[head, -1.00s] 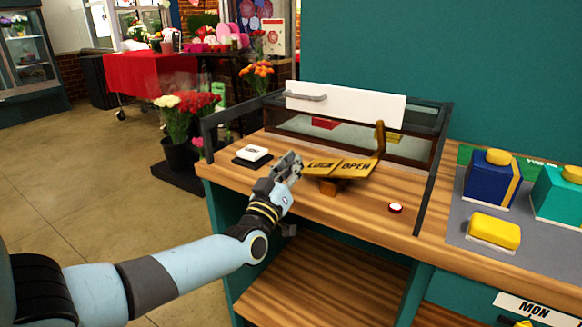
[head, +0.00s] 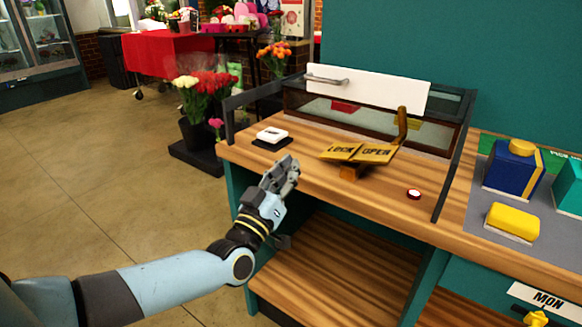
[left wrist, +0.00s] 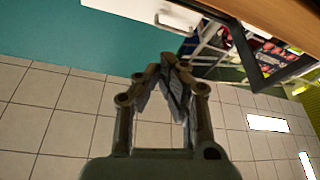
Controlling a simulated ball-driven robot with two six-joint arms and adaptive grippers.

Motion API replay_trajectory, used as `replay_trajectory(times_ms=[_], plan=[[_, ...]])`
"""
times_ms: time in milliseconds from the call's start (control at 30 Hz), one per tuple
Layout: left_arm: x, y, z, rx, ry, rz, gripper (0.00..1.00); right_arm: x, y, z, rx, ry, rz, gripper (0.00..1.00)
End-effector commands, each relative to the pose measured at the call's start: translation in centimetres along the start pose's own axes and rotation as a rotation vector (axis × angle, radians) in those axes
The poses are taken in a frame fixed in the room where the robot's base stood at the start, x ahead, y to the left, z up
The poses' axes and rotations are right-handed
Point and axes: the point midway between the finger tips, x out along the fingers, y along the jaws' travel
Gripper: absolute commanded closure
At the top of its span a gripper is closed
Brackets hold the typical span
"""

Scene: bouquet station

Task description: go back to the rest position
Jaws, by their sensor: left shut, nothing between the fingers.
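My left gripper (head: 284,172) is shut and empty, in front of the wooden counter's (head: 320,195) front left edge. In the left wrist view its fingers (left wrist: 172,70) meet at the tips with nothing between them. A glass-fronted case with a white panel and handle (head: 368,93) is behind the sign. My right gripper is not in view.
A white block on a black base (head: 272,135) and a small red and white button (head: 414,194) sit on the counter. Flower buckets (head: 196,132) stand on the floor at left. Open floor lies left of the counter.

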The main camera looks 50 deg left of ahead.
Motion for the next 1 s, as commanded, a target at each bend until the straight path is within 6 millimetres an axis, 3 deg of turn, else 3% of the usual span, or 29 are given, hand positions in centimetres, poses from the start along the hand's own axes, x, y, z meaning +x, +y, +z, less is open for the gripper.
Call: replay_trajectory(times_ms=[367,467,533,667,767,900,1000], plan=[[-0.2,-0.1,0.3,0.0,-0.002,-0.001,1.0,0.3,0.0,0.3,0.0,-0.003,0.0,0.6],[-1.8,-0.8,2.8,-0.001,-0.03,-0.019,1.0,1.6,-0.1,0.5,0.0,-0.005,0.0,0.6],[-3.8,-1.7,5.9,0.025,-0.091,-0.032,1.0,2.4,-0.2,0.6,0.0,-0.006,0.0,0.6],[-9.4,-3.5,14.2,0.102,-0.311,-0.034,1.0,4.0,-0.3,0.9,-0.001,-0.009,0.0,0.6],[-14.9,-4.8,20.5,0.163,-0.514,-0.026,1.0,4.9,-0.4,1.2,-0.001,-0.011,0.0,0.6],[-24.1,-6.8,27.7,0.241,-0.81,-0.014,1.0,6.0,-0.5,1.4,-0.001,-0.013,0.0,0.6],[-31.4,-8.2,31.6,0.295,-1.026,-0.004,1.0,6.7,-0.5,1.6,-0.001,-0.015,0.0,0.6]])
